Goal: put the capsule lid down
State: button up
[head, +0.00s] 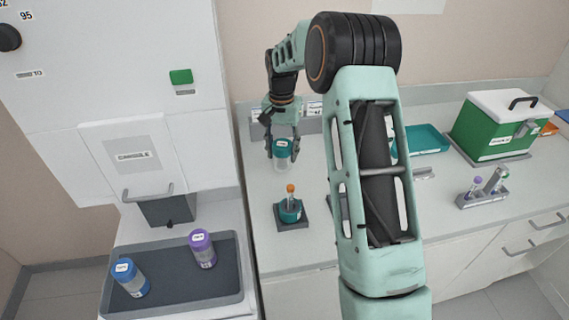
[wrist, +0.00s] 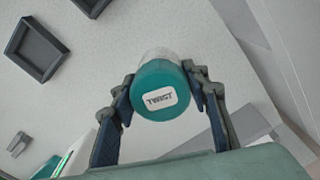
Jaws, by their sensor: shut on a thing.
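The capsule lid (head: 282,152) is a clear cylinder with a teal top. The wrist view shows its teal top (wrist: 162,90) from above, with a "TWIST" label. My gripper (head: 281,146) points down and is shut on the lid, with one finger on each side of the teal part in the wrist view (wrist: 162,98). The lid looks upright over the back of the bench. I cannot tell whether its lower rim touches the bench. The teal capsule base (head: 291,213) stands in a dark square holder in front of it, with an orange-capped tube (head: 290,191) upright in it.
An empty dark square holder (wrist: 37,48) shows in the wrist view. My arm hides part of the bench (head: 262,180). Right are a teal tray (head: 425,138), a green box (head: 492,127) and a tube rack (head: 484,198). Left, a dark tray (head: 180,280) holds blue-capped and purple-capped capsules.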

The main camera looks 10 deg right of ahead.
jog(key=shift+f+p, duration=0.3)
jog(key=shift+f, duration=1.95)
jog(key=shift+f, duration=0.2)
jog(key=o, duration=1.4)
jog(key=shift+r, duration=0.15)
notch_tip(320, 180, up, 12)
jog(key=shift+r+b, duration=0.1)
jog(key=shift+b, duration=0.55)
